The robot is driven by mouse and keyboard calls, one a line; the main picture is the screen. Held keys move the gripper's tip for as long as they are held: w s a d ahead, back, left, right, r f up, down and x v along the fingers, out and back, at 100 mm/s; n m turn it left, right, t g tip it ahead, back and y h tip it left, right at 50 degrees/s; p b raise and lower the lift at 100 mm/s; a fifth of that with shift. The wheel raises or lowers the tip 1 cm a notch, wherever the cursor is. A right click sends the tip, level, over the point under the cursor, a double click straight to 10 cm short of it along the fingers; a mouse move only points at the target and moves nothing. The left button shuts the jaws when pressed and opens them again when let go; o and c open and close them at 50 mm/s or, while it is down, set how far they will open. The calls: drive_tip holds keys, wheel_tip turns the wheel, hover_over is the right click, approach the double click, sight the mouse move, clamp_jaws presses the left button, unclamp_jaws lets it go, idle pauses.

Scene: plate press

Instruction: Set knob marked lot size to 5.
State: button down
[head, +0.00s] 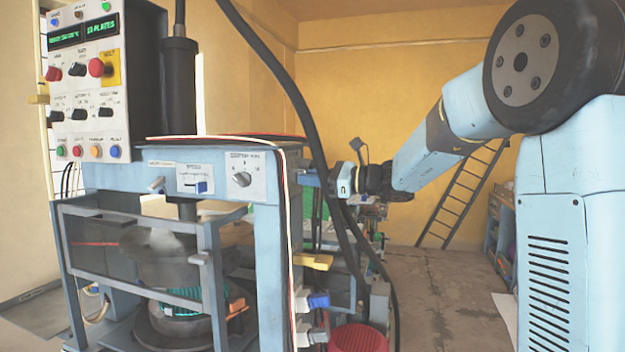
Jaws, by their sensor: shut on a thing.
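My gripper (318,180) is at the right end of the press's blue crossbeam, partly behind a black hose. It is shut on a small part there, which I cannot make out. More knobs are on the grey control panel (108,130) at the upper left, including a row of black ones (80,114). I cannot read which knob is marked lot size.
A green display (100,27) on the panel seems to read "13 PLATES". A red mushroom button (99,67) is below it. Black hoses (296,95) hang in front of my gripper. A guard frame (130,225) covers the press front.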

idle(0.4)
drive_tip(key=c, duration=1.1)
unclamp_jaws()
drive_tip(key=shift+c, duration=0.2)
drive_tip(key=v, duration=1.3)
drive_tip(key=shift+d, duration=0.35)
drive_tip(key=shift+s, duration=0.1)
